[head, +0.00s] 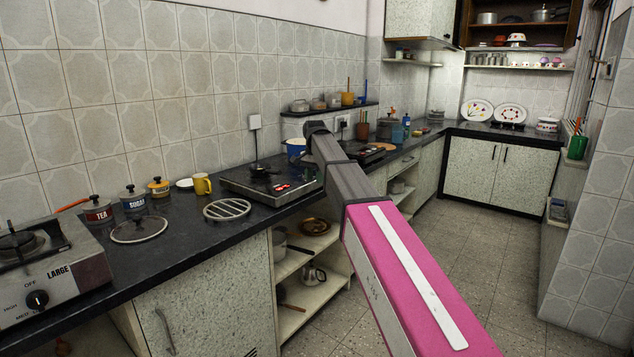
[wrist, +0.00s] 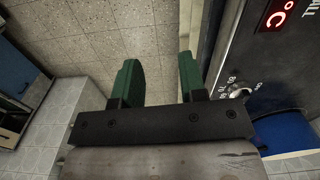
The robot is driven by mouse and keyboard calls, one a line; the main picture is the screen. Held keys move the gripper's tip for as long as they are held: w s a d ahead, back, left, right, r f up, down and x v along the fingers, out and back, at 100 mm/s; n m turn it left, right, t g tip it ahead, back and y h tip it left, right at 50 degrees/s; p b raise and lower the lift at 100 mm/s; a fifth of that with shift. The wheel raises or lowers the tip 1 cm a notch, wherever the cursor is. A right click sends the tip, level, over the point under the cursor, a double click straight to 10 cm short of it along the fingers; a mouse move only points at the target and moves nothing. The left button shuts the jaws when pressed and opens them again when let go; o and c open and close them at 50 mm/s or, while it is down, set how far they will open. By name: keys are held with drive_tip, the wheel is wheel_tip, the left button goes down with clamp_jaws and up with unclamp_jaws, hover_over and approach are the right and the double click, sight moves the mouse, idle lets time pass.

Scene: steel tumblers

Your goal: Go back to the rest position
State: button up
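My gripper (wrist: 159,78) shows in the wrist view with its two green fingers apart and nothing between them. Grey speckled floor tiles lie beyond the fingers, and a dark appliance with a knob and red marking (wrist: 278,18) is close on their right. In the head view my pink and grey arm reaches forward over the floor beside the counter (head: 190,245). Its far end is near the hotplate, and the fingers cannot be made out there. Small steel tumblers (head: 495,59) appear to stand on the back wall shelf.
A hotplate (head: 245,181), a yellow mug (head: 202,184), canisters (head: 133,199), a glass lid (head: 139,229) and a wire trivet (head: 227,209) are on the left counter. A gas stove (head: 50,270) is nearest. A blue round object (wrist: 288,130) is right of my gripper. The floor (head: 450,250) is clear.

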drive_tip(key=s+d+f+n, duration=0.1)
drive_tip(key=s+d+f, duration=0.35)
drive_tip(key=f, duration=0.25)
drive_tip(key=s+d+f+n, duration=0.1)
drive_tip(key=s+d+f, duration=0.2)
drive_tip(key=s+f, duration=0.35)
drive_tip(key=s+d+f+n, duration=0.1)
drive_tip(key=s+d+f, duration=0.25)
drive_tip(key=f, duration=0.55)
drive_tip(key=s+d+f+n, duration=0.1)
drive_tip(key=s+d+f, duration=0.3)
drive_tip(key=s+f, duration=0.2)
drive_tip(key=s+d+f+n, duration=0.2)
drive_tip(key=s+d+f, duration=0.3)
drive_tip(key=s, duration=0.6)
drive_tip(key=shift+f+n, duration=0.3)
drive_tip(key=shift+f, duration=0.65)
